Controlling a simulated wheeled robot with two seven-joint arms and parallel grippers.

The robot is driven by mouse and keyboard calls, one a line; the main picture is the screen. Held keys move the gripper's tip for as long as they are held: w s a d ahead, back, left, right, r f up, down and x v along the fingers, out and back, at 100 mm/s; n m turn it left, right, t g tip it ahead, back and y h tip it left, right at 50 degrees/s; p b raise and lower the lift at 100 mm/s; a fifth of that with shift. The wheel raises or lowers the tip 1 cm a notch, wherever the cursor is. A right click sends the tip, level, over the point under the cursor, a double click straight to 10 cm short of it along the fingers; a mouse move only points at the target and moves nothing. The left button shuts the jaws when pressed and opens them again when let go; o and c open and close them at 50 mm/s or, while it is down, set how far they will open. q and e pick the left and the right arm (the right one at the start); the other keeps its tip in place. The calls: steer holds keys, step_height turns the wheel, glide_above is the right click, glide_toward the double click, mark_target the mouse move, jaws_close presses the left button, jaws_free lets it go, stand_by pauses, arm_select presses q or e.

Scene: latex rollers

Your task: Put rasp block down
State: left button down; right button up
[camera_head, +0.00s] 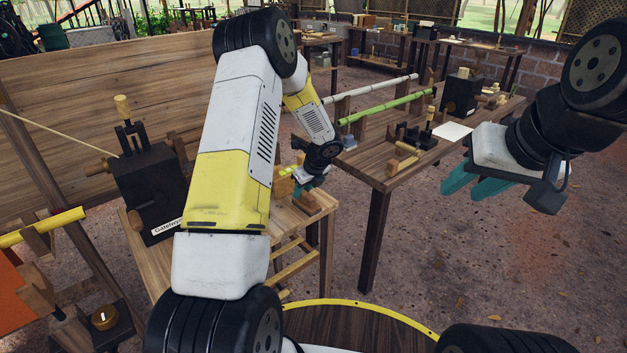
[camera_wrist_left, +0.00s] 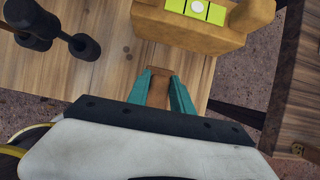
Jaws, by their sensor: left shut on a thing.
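My left gripper (camera_head: 312,184) is low over the small wooden table in the head view, past my bent left arm. In the left wrist view its teal fingers (camera_wrist_left: 168,90) are closed on a small brown block, the rasp block (camera_wrist_left: 158,84), just above or on the wooden tabletop (camera_wrist_left: 120,75). I cannot tell whether the block touches the wood. A brown piece also shows below the gripper in the head view (camera_head: 307,203). My right gripper (camera_head: 465,188) hangs at the right with its teal fingers apart and empty.
A tan wooden piece with a lime-green panel (camera_wrist_left: 197,22) stands just beyond the fingers. A black knobbed part (camera_wrist_left: 60,35) is at the left. A black box machine (camera_head: 150,190) stands left of my arm. A long table (camera_head: 375,165) with rollers is at the right.

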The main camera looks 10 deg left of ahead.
arm_select(q)
steer(key=shift+f, duration=0.2)
steer(key=c, duration=1.1)
jaws_free()
